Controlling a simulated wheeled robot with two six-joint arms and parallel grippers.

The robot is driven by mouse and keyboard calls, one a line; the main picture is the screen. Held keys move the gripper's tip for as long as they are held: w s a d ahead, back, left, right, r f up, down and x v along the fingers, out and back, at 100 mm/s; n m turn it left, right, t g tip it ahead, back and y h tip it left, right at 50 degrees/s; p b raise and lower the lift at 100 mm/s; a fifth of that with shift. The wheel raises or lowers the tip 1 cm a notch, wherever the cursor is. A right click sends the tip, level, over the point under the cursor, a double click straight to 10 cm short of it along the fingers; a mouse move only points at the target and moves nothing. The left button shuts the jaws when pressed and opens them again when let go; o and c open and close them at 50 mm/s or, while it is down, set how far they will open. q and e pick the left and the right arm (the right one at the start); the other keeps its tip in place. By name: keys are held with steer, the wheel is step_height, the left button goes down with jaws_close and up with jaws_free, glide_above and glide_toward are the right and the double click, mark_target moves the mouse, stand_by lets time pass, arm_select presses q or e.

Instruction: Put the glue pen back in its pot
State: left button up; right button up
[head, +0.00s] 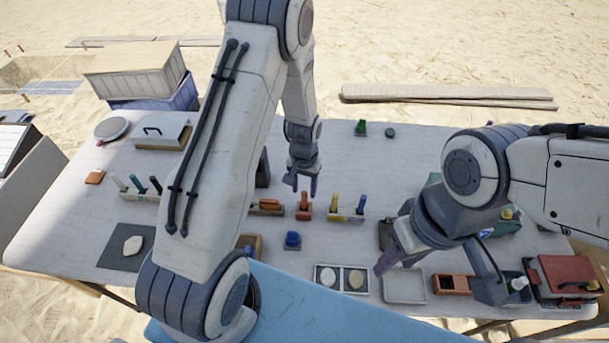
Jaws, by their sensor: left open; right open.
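I cannot tell for certain which item is the glue pen. A small orange upright piece in an orange-brown block (304,214) stands mid-table, just below my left gripper (303,184). That gripper points down, open, and I see nothing held in it. A rack with a yellow pen (334,201) and a blue pen (361,204) stands to its right. A second rack (140,196) at the left holds white and dark pens. My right gripper (437,280) is open above the front right, its fingers wide apart. A white-topped item (519,284) stands by its right finger.
A white tray (404,288), a two-part tray with stones (341,281) and a red box (572,276) line the front. A blue item (292,240) sits mid-table. A dark mat (112,256) bears a pale stone. My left arm hides part of the table.

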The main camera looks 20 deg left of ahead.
arm_select(q)
step_height(320, 180, up, 7)
steer(key=shift+r+b, duration=0.1)
steer(key=shift+b, duration=0.4)
steer(key=s+d+r+m, duration=0.4)
steer(key=s+d+r, duration=0.6)
steer(key=d+r, duration=0.1)
steer(key=s+d+r+m, duration=0.1)
steer(key=s+r, duration=0.1)
steer(key=s, duration=0.5)
steer(key=s+d+r+m+h, duration=0.1)
steer(key=s+d+r+m, duration=0.1)
steer(key=s, duration=0.4)
steer(key=shift+s+r+m, duration=0.2)
steer(key=shift+s+m, duration=0.1)
steer(key=shift+s, duration=0.1)
